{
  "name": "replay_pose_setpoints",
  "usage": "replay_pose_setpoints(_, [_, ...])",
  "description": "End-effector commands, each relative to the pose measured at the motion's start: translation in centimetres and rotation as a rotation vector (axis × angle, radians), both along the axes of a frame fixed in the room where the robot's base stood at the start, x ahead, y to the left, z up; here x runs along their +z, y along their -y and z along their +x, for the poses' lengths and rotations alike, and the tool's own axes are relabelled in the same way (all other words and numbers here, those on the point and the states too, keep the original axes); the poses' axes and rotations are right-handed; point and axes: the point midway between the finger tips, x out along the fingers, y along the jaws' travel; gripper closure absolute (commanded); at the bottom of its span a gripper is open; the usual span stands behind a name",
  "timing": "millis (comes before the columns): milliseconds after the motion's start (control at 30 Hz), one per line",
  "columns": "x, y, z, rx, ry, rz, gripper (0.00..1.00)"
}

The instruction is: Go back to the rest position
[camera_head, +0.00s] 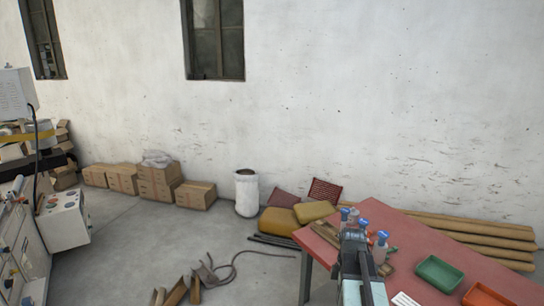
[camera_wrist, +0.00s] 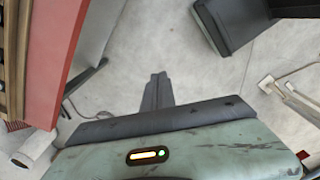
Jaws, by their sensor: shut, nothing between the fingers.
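My gripper (camera_head: 353,236) reaches forward in the head view, in front of the red table's left part in the picture. In the wrist view its two dark fingers (camera_wrist: 157,88) are together with nothing between them, over bare concrete floor. My green gripper housing with a small lit indicator fills the bottom of that view. The red table (camera_head: 415,235) also shows along the left of the wrist view (camera_wrist: 55,60).
Bottles with blue caps (camera_head: 380,247), a green tray (camera_head: 438,273) and an orange tray (camera_head: 485,296) are on the table. A machine with a control panel (camera_head: 66,218) stands left. Boxes (camera_head: 158,184) line the wall.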

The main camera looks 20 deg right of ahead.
Motion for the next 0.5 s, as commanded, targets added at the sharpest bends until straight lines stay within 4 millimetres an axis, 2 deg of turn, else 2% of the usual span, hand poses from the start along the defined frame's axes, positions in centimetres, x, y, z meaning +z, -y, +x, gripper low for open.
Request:
replay_pose_setpoints(33, [-0.7, -4.2, 1.0, 0.015, -0.003, -0.002, 1.0])
replay_pose_setpoints(100, [-1.1, -9.1, 1.9, 0.0, -0.006, -0.004, 1.0])
replay_pose_setpoints(200, [-1.5, -15.1, 2.3, -0.044, -0.011, -0.007, 1.0])
replay_pose_setpoints(300, [-2.0, -20.4, 2.0, -0.125, -0.014, -0.012, 1.0])
replay_pose_setpoints(400, [-2.2, -24.2, 1.1, -0.264, -0.017, -0.016, 1.0])
replay_pose_setpoints(500, [-2.2, -25.3, 0.3, -0.452, -0.02, -0.021, 1.0])
